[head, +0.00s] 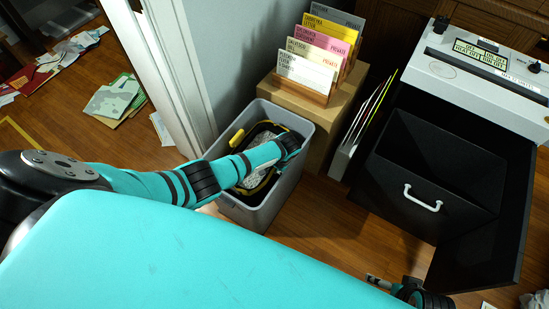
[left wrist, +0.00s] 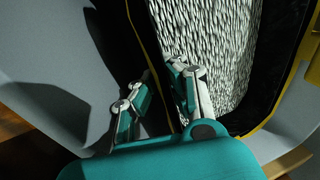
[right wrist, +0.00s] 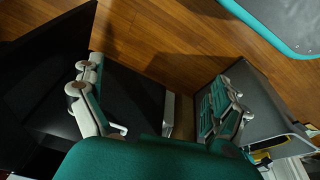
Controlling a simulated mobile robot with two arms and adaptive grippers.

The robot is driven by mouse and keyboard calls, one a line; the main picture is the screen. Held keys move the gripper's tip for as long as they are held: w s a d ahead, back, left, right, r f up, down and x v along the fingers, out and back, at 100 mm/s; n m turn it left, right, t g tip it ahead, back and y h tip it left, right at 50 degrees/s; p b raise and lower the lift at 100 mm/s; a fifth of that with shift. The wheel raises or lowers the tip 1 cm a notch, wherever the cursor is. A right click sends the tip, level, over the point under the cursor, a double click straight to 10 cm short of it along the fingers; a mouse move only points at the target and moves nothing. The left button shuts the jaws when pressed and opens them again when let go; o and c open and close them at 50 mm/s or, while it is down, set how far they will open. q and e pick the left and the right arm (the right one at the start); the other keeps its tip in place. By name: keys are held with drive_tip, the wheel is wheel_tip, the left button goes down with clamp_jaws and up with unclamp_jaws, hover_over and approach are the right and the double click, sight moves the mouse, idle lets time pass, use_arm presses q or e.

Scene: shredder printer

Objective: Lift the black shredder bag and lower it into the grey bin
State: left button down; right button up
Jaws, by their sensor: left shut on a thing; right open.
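The black shredder bag (head: 262,137), with yellow trim and pale shredded paper inside, is within the mouth of the grey bin (head: 228,204). Whether its base touches the bin floor is hidden. My left gripper (head: 290,146) is over the bin, its fingers mostly hidden in the head view. In the left wrist view my left gripper (left wrist: 160,70) is shut on the bag's edge, beside the shredded paper (left wrist: 212,45). My right gripper (right wrist: 153,82) is open and empty, low near the shredder, and partly shows in the head view (head: 388,287).
The shredder (head: 480,70) stands at right with its empty black drawer (head: 425,170) open. A wooden box (head: 315,110) with a card holder stands behind the bin. A white door frame (head: 165,70) is close to the bin's left. Papers (head: 115,100) lie on the floor.

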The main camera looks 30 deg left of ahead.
drive_tip(key=shift+r, duration=0.4)
